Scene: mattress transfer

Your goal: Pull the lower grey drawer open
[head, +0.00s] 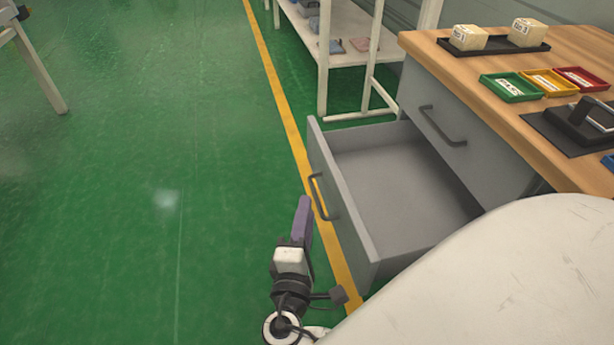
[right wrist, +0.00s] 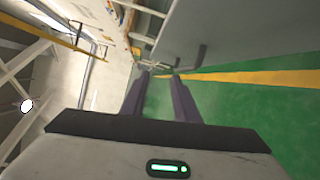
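The lower grey drawer (head: 340,190) stands pulled well out of the cabinet in the head view, and its empty inside shows. Its dark bar handle (head: 319,197) is on the drawer front. My right gripper (head: 303,205) has purple fingers and is just left of the handle. In the right wrist view, the two fingers (right wrist: 162,82) are apart with nothing visibly held between them. A dark handle (right wrist: 192,60) shows at and just right of the fingertips; I cannot tell whether they touch it. My left gripper is out of view.
The upper drawer (head: 455,140) is shut under the wooden top (head: 500,85), which holds a black tray, blocks and small coloured trays. A white shelf rack (head: 345,58) stands behind. Green floor (head: 150,200) left of the drawer is clear, with a yellow line running past it.

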